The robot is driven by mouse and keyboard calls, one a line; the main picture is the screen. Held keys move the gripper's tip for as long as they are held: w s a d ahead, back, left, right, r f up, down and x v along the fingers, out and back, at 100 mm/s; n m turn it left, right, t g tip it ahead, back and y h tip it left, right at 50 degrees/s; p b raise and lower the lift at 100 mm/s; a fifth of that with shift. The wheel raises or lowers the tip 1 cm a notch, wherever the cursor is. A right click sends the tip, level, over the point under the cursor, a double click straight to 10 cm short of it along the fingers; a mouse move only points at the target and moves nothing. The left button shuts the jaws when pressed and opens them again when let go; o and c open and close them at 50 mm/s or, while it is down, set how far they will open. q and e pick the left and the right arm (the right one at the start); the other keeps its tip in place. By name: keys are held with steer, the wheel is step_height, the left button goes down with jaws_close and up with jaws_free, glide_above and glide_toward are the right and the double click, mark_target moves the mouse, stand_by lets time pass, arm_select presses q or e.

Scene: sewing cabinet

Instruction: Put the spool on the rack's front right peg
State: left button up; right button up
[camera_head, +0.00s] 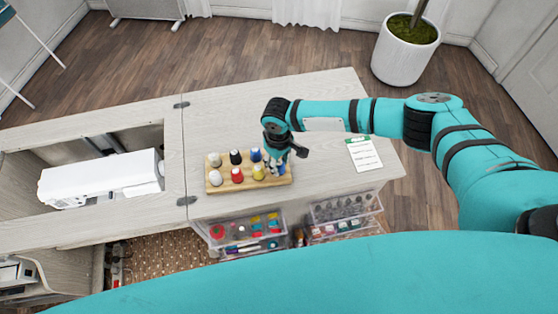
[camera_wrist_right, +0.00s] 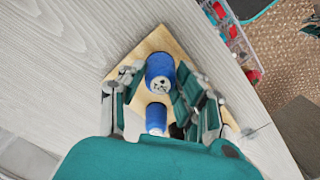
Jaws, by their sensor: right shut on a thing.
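The wooden rack (camera_head: 222,187) stands on the cabinet top, with several spools on its pegs. My right gripper (camera_head: 273,166) is over the rack's right end, pointing down. In the right wrist view, a blue spool (camera_wrist_right: 160,72) is between the fingertips of my right gripper (camera_wrist_right: 161,82), which is shut on it. It is near the rack's front right corner. I cannot tell whether it is around the peg; the front right peg is hidden. Another blue spool (camera_wrist_right: 156,118) shows below it, and in the head view a blue spool (camera_head: 255,154) stands in the back row. My left gripper is not in view.
White (camera_head: 214,177), red (camera_head: 237,175) and yellow (camera_head: 258,173) spools stand in the front row; a black spool (camera_head: 235,156) is behind. A note card (camera_head: 364,154) lies to the right. A white sewing machine (camera_head: 100,180) is at left. Clear drawers (camera_head: 248,233) are in front, below.

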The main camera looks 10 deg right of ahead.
steer(key=shift+f+b, duration=0.4)
steer(key=shift+f, duration=0.4)
steer(key=o, duration=0.9)
steer(key=shift+r, duration=0.1)
